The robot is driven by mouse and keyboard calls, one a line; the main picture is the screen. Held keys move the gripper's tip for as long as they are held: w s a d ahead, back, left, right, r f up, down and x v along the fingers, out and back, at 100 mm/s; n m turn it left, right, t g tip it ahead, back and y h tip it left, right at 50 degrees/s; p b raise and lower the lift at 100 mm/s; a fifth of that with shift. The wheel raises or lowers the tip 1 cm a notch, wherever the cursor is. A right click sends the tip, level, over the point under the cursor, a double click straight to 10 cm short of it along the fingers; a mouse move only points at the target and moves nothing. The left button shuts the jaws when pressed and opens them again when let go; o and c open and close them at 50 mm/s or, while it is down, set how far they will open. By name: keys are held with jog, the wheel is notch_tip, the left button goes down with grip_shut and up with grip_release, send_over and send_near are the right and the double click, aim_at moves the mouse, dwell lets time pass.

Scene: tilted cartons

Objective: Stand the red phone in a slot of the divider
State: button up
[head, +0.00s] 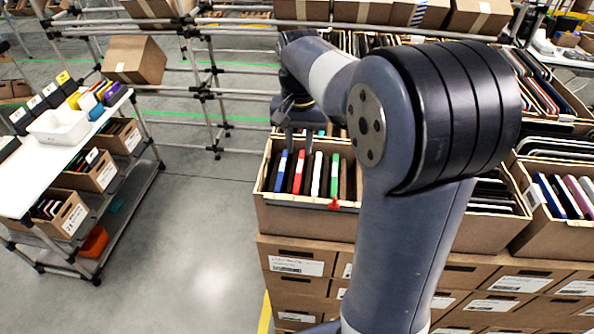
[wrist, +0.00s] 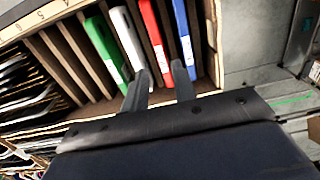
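The red phone (head: 297,173) stands on edge in the slotted divider carton (head: 305,216), between a blue phone (head: 281,171) and a white phone (head: 316,174). My gripper (head: 298,140) is at the far end of this row, above the red phone's top. In the wrist view my gripper (wrist: 161,68) has its two fingers apart, one on each side of the red phone (wrist: 153,36), with gaps showing. I see no clear grip. How deep the red phone sits in its slot is hidden.
A green phone (head: 334,174) stands right of the white one. A red marker (head: 335,204) sits on the carton's front edge. Empty slots show beside the green phone (wrist: 104,47) in the wrist view. Full cartons (head: 560,205) crowd the right. A white-topped cart (head: 50,160) stands left, across open floor.

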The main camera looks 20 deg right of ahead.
aim_at(299, 169)
notch_tip(299, 169, down, 8)
jog(key=b, duration=0.5)
jog(key=shift+r, duration=0.1)
grip_shut()
jog(key=shift+r, duration=0.1)
dwell(0.4)
notch_tip(299, 169, up, 8)
jog(key=p, duration=0.7)
jog(key=shift+r, duration=0.1)
